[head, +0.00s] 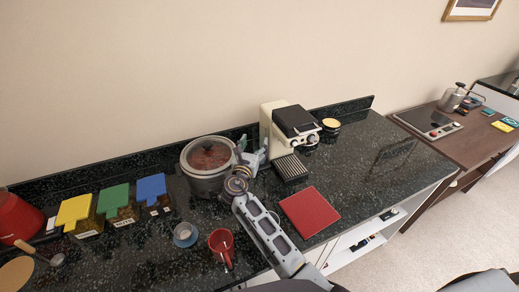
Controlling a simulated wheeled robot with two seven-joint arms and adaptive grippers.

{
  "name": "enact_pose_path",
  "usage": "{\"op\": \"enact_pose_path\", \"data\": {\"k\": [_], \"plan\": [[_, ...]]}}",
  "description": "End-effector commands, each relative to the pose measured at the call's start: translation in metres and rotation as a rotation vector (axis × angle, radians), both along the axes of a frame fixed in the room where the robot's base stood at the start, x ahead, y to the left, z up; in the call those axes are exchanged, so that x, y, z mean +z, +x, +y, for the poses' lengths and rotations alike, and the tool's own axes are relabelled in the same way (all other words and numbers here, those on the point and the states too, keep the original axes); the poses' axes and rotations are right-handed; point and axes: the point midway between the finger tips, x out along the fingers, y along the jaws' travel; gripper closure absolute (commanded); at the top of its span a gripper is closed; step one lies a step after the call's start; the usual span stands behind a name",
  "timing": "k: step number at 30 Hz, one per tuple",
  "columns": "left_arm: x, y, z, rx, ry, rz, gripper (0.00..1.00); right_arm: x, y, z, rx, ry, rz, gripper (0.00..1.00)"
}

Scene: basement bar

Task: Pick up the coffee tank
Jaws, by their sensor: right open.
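No object is clearly marked as the coffee tank. My right gripper (251,149) is open and appears empty, between a round lidded pot (206,179) and a cream and black coffee machine (271,125). It overlaps the pot's right side in the picture; I cannot tell whether they touch. My left gripper is out of view.
The dark counter (385,165) is clear at right. A red square mat (310,211), a red cup (221,243) and a blue-grey cup (185,235) are near the front. A red container (17,217) is far left.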

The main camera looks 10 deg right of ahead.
Motion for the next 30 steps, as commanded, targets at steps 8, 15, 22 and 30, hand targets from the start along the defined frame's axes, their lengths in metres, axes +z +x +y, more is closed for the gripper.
{"op": "enact_pose_path", "data": {"k": [8,15,22,30], "plan": [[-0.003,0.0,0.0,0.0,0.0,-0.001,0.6,0.0,0.008,-0.004,0.001,0.002,0.0,0.36],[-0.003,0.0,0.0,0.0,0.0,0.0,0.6,0.001,0.008,-0.004,0.0,0.002,-0.001,0.36],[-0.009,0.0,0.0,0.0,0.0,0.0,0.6,0.0,0.014,-0.007,-0.001,0.002,-0.001,0.36],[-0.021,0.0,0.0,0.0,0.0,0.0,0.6,0.0,0.031,-0.016,0.0,0.003,-0.001,0.36]]}}
